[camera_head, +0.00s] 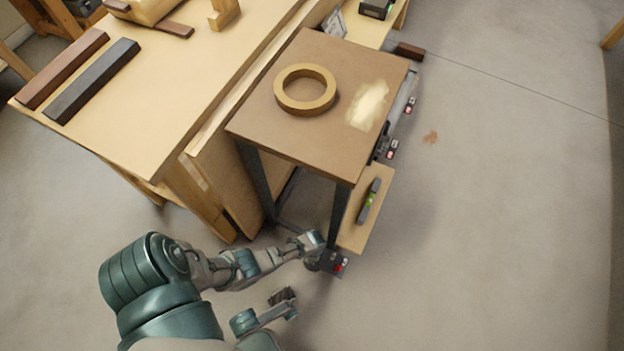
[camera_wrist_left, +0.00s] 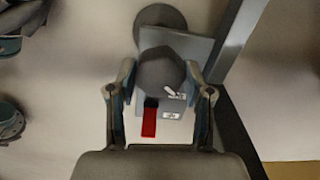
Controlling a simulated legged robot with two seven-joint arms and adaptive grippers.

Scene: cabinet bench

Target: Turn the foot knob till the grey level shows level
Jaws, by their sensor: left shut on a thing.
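The dark grey foot knob (camera_wrist_left: 162,75) sits between the two fingers of my left gripper (camera_wrist_left: 160,98) in the left wrist view, and the fingers are shut on it. In the head view my left gripper (camera_head: 318,250) is low at the front leg of the brown-topped stand (camera_head: 330,150); it mostly hides the knob there. The grey level (camera_head: 369,201) with a green vial lies on the stand's low wooden shelf (camera_head: 353,236). Its bubble is too small to read. My right gripper (camera_head: 283,297) is below, apart from the stand, and its fingers are unclear.
A tan ring (camera_head: 305,90) and a pale patch lie on the stand's top. A wooden bench (camera_head: 170,90) with dark bars stands to the left. The floor at right (camera_head: 500,200) is mostly clear.

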